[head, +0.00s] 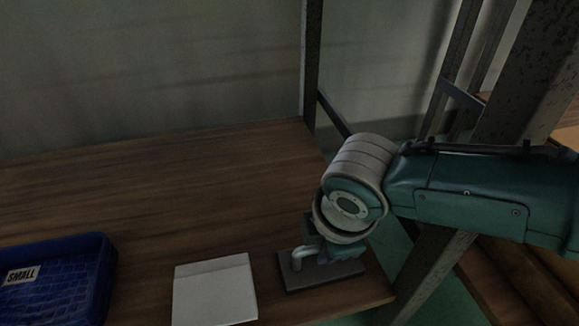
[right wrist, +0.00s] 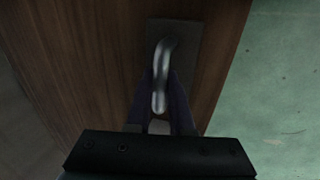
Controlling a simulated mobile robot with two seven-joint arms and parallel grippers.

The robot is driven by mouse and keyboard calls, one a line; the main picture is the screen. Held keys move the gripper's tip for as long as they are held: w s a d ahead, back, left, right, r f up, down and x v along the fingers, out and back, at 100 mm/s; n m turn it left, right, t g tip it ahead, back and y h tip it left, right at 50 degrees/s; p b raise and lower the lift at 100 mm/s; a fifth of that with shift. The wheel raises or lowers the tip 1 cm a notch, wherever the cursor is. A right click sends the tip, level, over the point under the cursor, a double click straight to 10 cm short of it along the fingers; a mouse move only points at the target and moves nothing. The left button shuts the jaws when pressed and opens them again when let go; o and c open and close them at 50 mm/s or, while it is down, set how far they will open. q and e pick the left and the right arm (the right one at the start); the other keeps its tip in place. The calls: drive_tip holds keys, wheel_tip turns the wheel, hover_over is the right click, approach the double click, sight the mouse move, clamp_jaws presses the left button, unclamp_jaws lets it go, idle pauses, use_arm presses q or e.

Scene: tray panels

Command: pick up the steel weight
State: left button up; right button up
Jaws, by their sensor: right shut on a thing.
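The steel weight (head: 297,281) is a flat dark plate with a bent metal handle, at the right front corner of the wooden table in the head view. In the right wrist view the steel weight (right wrist: 187,45) lies past my fingers, with its shiny handle standing up toward the camera. My right gripper (head: 309,251) is above the plate; in the right wrist view my right gripper (right wrist: 164,90) has its fingers on either side of the handle, shut on it. The plate appears to rest on the table; any small gap below is hard to tell. My left gripper is not in view.
A white square pad (head: 214,291) lies just left of the weight. A blue tray (head: 103,267) labelled SMALL stands at the far left. The wooden table (head: 190,195) is clear behind them. A metal post (head: 312,70) rises at its back right corner.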

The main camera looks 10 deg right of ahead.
clamp_jaws()
idle(0.8)
drive_tip(key=shift+w, duration=0.1)
drive_tip(key=shift+r, duration=0.15)
